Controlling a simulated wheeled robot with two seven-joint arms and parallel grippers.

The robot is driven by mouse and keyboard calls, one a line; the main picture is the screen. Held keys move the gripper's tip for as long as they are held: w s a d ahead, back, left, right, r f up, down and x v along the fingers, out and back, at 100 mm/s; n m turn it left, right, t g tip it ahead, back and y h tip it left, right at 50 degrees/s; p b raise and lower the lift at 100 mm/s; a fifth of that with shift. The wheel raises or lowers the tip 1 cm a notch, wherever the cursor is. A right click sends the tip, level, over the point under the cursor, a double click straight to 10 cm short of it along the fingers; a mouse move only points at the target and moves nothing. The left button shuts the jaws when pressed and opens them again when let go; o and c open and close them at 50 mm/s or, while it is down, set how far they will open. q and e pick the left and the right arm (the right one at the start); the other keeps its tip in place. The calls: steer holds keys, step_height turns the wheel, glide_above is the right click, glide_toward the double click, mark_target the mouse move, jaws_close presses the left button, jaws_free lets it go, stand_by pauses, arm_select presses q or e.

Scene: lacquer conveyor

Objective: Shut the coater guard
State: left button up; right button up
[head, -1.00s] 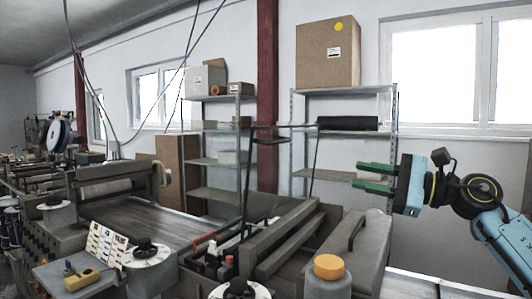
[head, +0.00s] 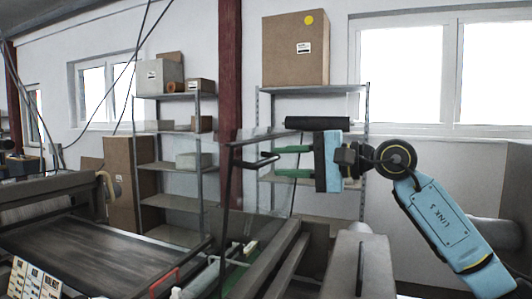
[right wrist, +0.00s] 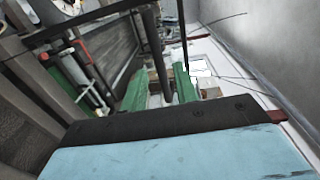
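The coater guard (head: 228,180) stands raised, a clear panel in a thin dark frame, in the middle of the head view. Its black handle (head: 256,164) sticks out near the top left of the panel. My right gripper (head: 276,165) is open, with its two green fingers pointing left and their tips close to the handle's right end. I cannot tell whether they touch it. In the right wrist view the green fingers (right wrist: 161,92) are apart, with dark guard bars (right wrist: 152,38) beyond them. My left gripper is out of view.
A grey housing with a bar grip (head: 345,265) stands below my right arm. Shelves (head: 175,195) with boxes stand along the back wall.

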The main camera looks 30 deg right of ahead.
mark_target(270, 161)
steer(key=p+x, duration=0.1)
steer(key=x, duration=0.2)
steer(key=shift+w+a, duration=0.25)
steer(key=shift+w, duration=0.1)
steer(key=shift+w+a, duration=0.25)
steer(key=shift+w, duration=0.05)
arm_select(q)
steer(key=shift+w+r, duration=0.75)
arm_select(e)
jaws_close()
